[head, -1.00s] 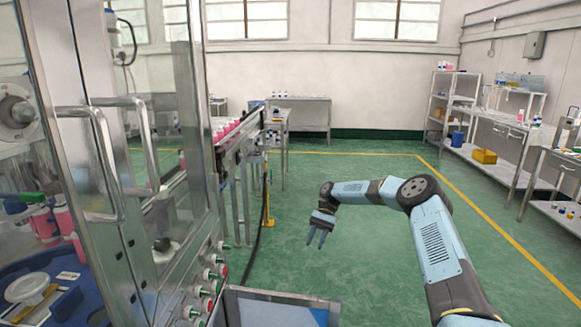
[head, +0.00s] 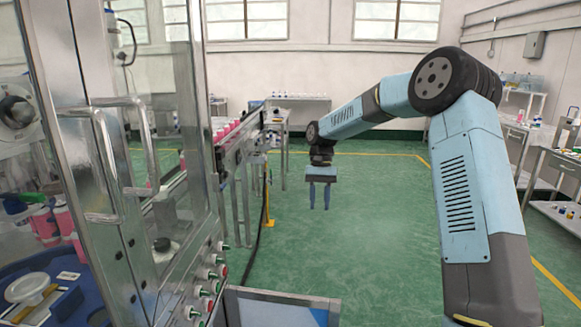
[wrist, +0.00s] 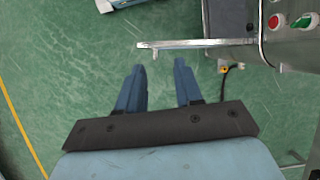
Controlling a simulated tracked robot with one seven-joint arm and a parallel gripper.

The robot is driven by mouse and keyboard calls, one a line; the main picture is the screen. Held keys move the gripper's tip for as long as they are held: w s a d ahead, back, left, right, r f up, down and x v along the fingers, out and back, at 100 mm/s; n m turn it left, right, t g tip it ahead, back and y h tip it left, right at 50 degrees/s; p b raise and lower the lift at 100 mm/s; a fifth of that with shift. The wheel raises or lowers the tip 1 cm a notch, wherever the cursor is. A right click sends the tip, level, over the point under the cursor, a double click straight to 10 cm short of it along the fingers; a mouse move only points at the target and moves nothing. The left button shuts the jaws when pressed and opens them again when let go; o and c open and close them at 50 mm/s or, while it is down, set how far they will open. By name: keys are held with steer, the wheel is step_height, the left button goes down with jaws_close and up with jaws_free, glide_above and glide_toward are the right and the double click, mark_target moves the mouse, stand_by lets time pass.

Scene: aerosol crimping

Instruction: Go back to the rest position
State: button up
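My gripper (head: 319,196) hangs in open air over the green floor, to the right of the crimping machine (head: 112,180). Its two blue fingers point down and stand apart with nothing between them. My arm reaches in from the right of the head view, bent at a high elbow.
The machine's glass doors, handles and button panel (head: 207,285) fill the left. A conveyor with pink cans (head: 226,130) runs away behind it. Shelves and benches (head: 560,165) line the right wall. The green floor (head: 380,230) between is clear.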

steer(key=s+d+r+t+h, duration=0.1)
steer(key=s+d+r+t, duration=0.25)
steer(key=s+r, duration=0.45)
steer(key=s+d+r+t+h, duration=0.15)
steer(key=s+d+r, duration=0.25)
steer(key=s+r, duration=0.5)
steer(key=s+d+f+t+y, duration=0.1)
steer(key=s+d+t, duration=0.1)
steer(key=s, duration=0.8)
steer(key=s+d+t+y, duration=0.1)
steer(key=s+d+t, duration=0.2)
steer(key=s, duration=0.7)
steer(key=shift+s+d+f, duration=0.25)
steer(key=shift+d+f, duration=0.15)
steer(key=shift+d, duration=0.6)
steer(key=shift+d, duration=0.1)
